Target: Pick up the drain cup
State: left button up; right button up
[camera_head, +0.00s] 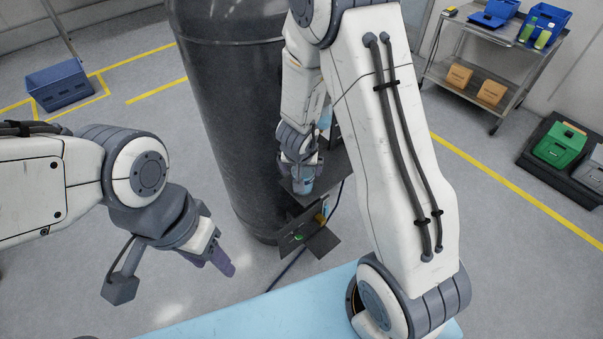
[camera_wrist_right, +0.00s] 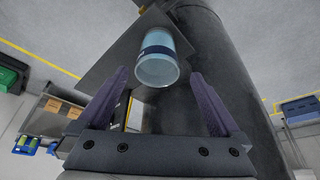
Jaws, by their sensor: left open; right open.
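The drain cup (camera_wrist_right: 157,62) is a translucent light-blue cup with a dark band, seen in the right wrist view just beyond and between my fingertips. It sits by a dark flat plate against the tank. In the head view the cup (camera_head: 303,185) shows small and partly covered by my right gripper. My right gripper (camera_wrist_right: 160,88) has its two purple fingers spread, with a gap between them and nothing held. My right gripper also shows in the head view (camera_head: 301,163) next to the tank. My left gripper (camera_head: 220,260) hangs over open floor at the left, open and empty.
A large dark cylindrical tank (camera_head: 235,110) stands beside the cup. Dark plates (camera_head: 322,243) and a cable lie low near its base. A light-blue surface (camera_head: 250,310) is in front. A cart (camera_head: 470,85) stands far right, a blue bin (camera_head: 60,85) far left.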

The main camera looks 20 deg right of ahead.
jog(key=b, duration=0.3)
send_near(304, 177)
jog(key=f, duration=0.2)
jog(key=shift+s+f, duration=0.3)
jog(key=shift+s, duration=0.1)
jog(key=b+x, duration=0.1)
jog(key=x, duration=0.4)
jog(key=shift+w+f+b, duration=0.15)
jog(key=shift+w+b, duration=0.2)
jog(key=shift+w, duration=0.15)
jog(key=c, duration=1.2)
jog(key=shift+o, duration=0.2)
